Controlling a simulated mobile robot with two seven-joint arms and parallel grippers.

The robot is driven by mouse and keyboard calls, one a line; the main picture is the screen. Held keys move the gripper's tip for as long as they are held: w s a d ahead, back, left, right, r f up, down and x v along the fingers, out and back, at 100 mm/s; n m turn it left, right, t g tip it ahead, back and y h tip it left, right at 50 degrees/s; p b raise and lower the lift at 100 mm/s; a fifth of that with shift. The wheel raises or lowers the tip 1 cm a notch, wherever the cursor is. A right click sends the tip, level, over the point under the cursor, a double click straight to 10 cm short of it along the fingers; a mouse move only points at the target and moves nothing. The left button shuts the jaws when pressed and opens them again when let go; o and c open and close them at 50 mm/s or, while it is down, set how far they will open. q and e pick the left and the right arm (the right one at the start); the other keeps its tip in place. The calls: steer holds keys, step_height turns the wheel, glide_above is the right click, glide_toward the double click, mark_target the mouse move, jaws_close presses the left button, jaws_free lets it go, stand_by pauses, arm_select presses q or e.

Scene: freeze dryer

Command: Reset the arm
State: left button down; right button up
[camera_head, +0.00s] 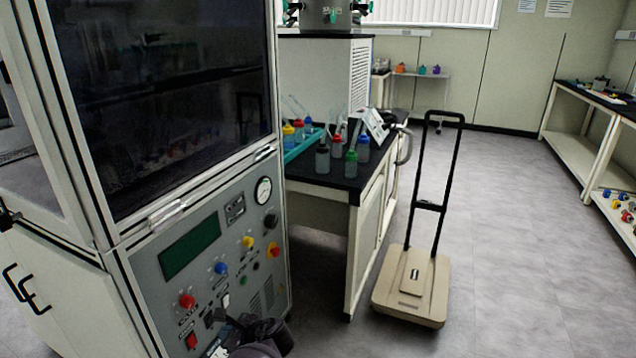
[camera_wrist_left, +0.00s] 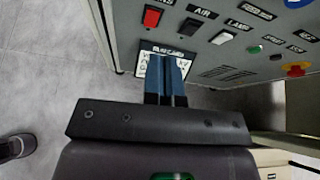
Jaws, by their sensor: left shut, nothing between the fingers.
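The freeze dryer's grey control panel (camera_head: 215,270) fills the lower left of the head view, with red, blue and yellow knobs, a green display and a round gauge. My left gripper (camera_head: 222,342) is low in front of the panel, partly cut off by the bottom edge. In the left wrist view my left gripper (camera_wrist_left: 167,66) has its blue fingers shut together with nothing between them. The fingertips overlap a white label plate by the panel's lower edge; contact cannot be told. A red switch (camera_wrist_left: 152,17) shows just beyond them. My right gripper is not in view.
A dark-topped bench (camera_head: 335,182) with several bottles stands right of the machine. A beige platform trolley (camera_head: 412,288) with a black handle stands on the floor beside it. Shelving (camera_head: 585,125) lines the right wall. The floor between trolley and shelving is clear.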

arm_select(q)
steer(key=w+d+r+n+t+h, duration=0.5)
steer(key=w+r+n, duration=0.1)
steer(key=n, duration=0.2)
steer(key=s+r+n+t+h+p, duration=0.2)
steer(key=s+r+n+t+h, duration=0.15)
steer(key=s+n+h, duration=0.2)
steer(key=s+a+r+n+t+h+p, duration=0.1)
steer(key=s+n, duration=0.2)
steer(key=s, duration=0.7)
steer(key=s+a+r+n+t+h+p, duration=0.1)
steer(key=s+a+r+n, duration=0.15)
steer(key=s, duration=0.75)
steer(key=s+a+f+g, duration=0.1)
steer(key=s+f+g, duration=0.1)
steer(key=s, duration=0.6)
steer(key=s+a+f+g+p, duration=0.1)
steer(key=s+f, duration=0.3)
steer(key=s, duration=0.5)
steer(key=shift+a+f+n+g+y, duration=0.2)
steer(key=shift+f+n+g+y, duration=0.15)
steer(key=shift+y, duration=0.1)
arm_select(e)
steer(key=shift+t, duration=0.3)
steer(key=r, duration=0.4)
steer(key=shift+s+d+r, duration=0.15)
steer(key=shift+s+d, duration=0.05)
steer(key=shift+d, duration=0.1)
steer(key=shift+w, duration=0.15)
